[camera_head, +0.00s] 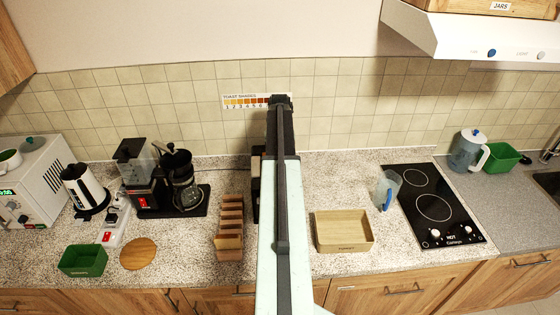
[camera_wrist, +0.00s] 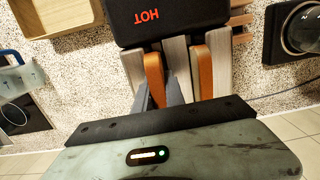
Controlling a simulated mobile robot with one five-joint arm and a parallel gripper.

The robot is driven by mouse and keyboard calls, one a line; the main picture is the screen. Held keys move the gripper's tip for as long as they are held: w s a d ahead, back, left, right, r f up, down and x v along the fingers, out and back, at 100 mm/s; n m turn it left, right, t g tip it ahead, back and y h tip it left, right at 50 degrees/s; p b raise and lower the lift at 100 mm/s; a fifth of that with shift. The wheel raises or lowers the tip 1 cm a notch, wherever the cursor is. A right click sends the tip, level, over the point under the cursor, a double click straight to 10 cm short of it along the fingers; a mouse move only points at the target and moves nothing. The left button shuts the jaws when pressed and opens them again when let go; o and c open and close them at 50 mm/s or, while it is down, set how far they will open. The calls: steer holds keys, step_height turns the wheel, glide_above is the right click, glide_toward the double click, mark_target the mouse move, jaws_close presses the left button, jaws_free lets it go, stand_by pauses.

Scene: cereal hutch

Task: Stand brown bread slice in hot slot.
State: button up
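In the wrist view, two narrow orange-brown slabs stand on edge between pale grey wooden slats (camera_wrist: 176,56). They look like bread slices: one on the left (camera_wrist: 153,68) and one on the right (camera_wrist: 201,66). Which is the brown bread slice I cannot tell. The dark tapered fingers of my gripper (camera_wrist: 160,98) lie either side of the left slab's near end. Whether they grip it or stand apart from it is unclear. A black block marked HOT (camera_wrist: 147,17) is just beyond; no slot opening shows. My arm hides this area in the head view.
A stepped wooden rack (camera_head: 229,228) stands left of my arm, with the coffee maker (camera_head: 183,180) further left. A wooden tray (camera_head: 343,231) lies right, then a clear jug (camera_head: 387,188) and the black hob (camera_head: 433,205). A green bin (camera_head: 84,261) and round board (camera_head: 138,253) are front left.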

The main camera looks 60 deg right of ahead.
steer(key=shift+d+r+p, duration=0.15)
steer(key=shift+r+p, duration=1)
steer(key=shift+p, duration=1.25)
step_height(320, 180, up, 5)
steer(key=p, duration=0.5)
steer(key=shift+w+d+r, duration=0.15)
steer(key=shift+r, duration=0.1)
